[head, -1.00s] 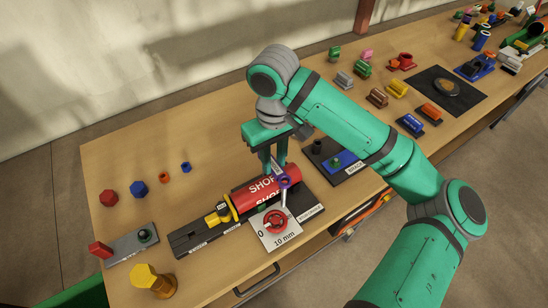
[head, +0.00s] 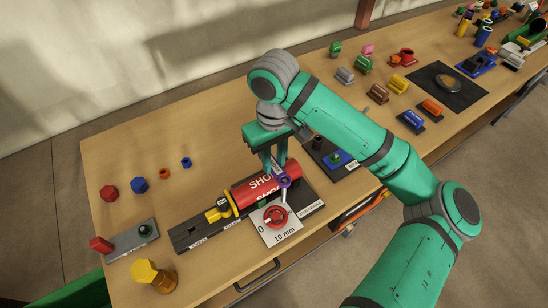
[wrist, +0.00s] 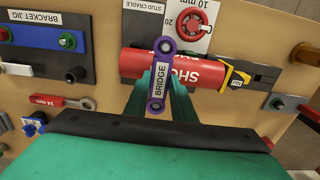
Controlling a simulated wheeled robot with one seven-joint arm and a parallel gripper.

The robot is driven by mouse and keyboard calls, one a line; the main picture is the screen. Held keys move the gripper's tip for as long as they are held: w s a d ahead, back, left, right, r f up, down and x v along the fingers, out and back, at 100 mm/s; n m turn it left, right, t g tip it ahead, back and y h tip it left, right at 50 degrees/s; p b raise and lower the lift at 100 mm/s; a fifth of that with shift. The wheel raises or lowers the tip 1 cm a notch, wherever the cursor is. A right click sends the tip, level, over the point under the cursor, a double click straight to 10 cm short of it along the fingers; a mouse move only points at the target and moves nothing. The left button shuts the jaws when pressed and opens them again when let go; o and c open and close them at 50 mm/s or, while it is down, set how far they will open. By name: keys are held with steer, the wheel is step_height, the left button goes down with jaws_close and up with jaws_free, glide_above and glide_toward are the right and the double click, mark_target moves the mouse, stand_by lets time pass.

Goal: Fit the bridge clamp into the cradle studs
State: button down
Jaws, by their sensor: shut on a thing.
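My gripper (wrist: 159,92) is shut on the purple bridge clamp (wrist: 160,75), labelled BRIDGE, which has a round eye at each end. In the head view the clamp (head: 283,182) shows below my gripper (head: 280,166), at the right end of the red pipe (head: 262,188). In the wrist view the clamp lies across the pipe (wrist: 195,72); I cannot tell whether they touch. The pipe lies over the dark stud cradle (head: 310,208), whose plate also shows in the wrist view (wrist: 136,30). The studs are not clearly visible, and the clamp's eyes are near where they may be hidden.
A yellow clamp (head: 218,213) is at the pipe's left end. The bracket jig (head: 332,157) stands behind right.

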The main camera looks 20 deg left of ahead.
steer(key=shift+d+f, duration=0.15)
steer(key=shift+f, duration=0.05)
steer(key=shift+a+f, duration=0.2)
steer(key=shift+f, duration=0.2)
steer(key=shift+s+d+f, duration=0.1)
steer(key=shift+f, duration=0.45)
steer(key=c, duration=1.4)
jaws_free()
steer(key=shift+d+r, duration=0.15)
steer(key=shift+r, duration=0.2)
steer(key=shift+a+r, duration=0.15)
steer(key=shift+r, duration=0.4)
steer(key=shift+a+r, duration=0.15)
steer(key=shift+r, duration=0.35)
steer(key=shift+d+r, duration=0.15)
steer(key=shift+r, duration=1)
